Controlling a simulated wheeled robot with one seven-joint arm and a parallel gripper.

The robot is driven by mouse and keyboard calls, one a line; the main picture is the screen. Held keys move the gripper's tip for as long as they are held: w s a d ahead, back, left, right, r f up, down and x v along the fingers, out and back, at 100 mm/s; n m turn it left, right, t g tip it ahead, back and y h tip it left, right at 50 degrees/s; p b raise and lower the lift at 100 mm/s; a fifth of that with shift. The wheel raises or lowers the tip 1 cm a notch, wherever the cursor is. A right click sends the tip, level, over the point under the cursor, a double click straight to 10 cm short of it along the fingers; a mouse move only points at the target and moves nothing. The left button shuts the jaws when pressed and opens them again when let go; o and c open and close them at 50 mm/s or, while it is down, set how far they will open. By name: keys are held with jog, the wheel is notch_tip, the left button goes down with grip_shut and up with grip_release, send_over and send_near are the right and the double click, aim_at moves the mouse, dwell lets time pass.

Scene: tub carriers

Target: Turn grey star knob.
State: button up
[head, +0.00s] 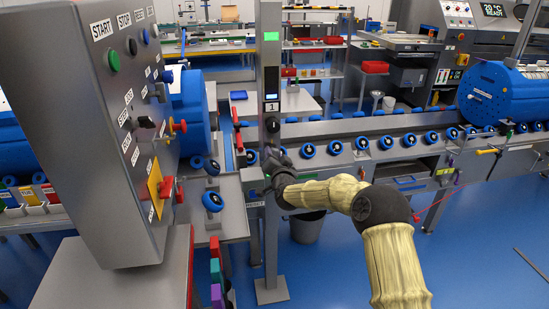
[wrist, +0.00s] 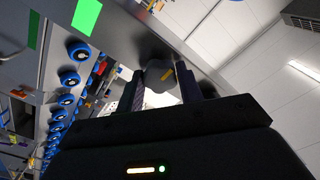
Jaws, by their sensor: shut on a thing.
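The grey star knob (wrist: 161,96) shows in the wrist view, with a yellow mark on its face. My gripper (wrist: 158,84) has one finger on each side of the knob and is shut on it. In the head view my gripper (head: 274,158) is up against the upright grey post (head: 269,70). There the knob is hard to make out among the dark fingers and the post.
A control cabinet (head: 95,150) with buttons and a red handle stands close on the left. A conveyor with blue rollers (head: 362,143) runs behind my arm to a blue drum (head: 495,92). A grey bin (head: 306,228) stands below. Blue floor at the lower right is mostly clear.

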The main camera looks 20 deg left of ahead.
jog(key=shift+f, duration=0.1)
jog(key=o, duration=1)
jog(key=b+v, duration=0.1)
jog(key=v, duration=1.6)
jog(key=shift+s+b, duration=0.2)
jog(key=shift+b, duration=0.15)
